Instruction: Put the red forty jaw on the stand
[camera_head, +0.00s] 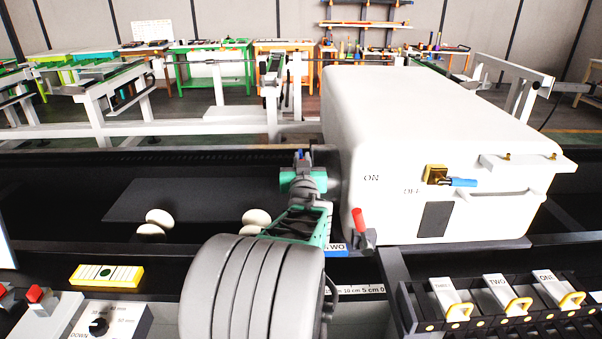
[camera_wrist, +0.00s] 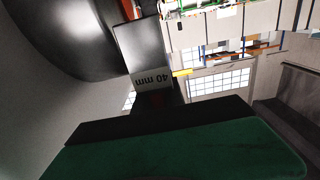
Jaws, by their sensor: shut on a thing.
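My gripper (camera_wrist: 152,100) is shut on a dark grey block marked "40 mm" (camera_wrist: 140,50), which I take for the forty jaw. The green and black body across the bottom of that view hides the rest of the grip. In the head view my arm reaches away from me, left of the white machine, and the held jaw cannot be made out. I cannot pick out the stand with certainty.
The white machine (camera_head: 430,130) stands close right of my arm, with a red-handled grey part (camera_head: 359,220) at its near left corner. White discs (camera_head: 160,217) lie on the dark bed at left. A rack (camera_head: 480,322) with numbered pieces is at front right, a control box (camera_head: 110,318) at front left.

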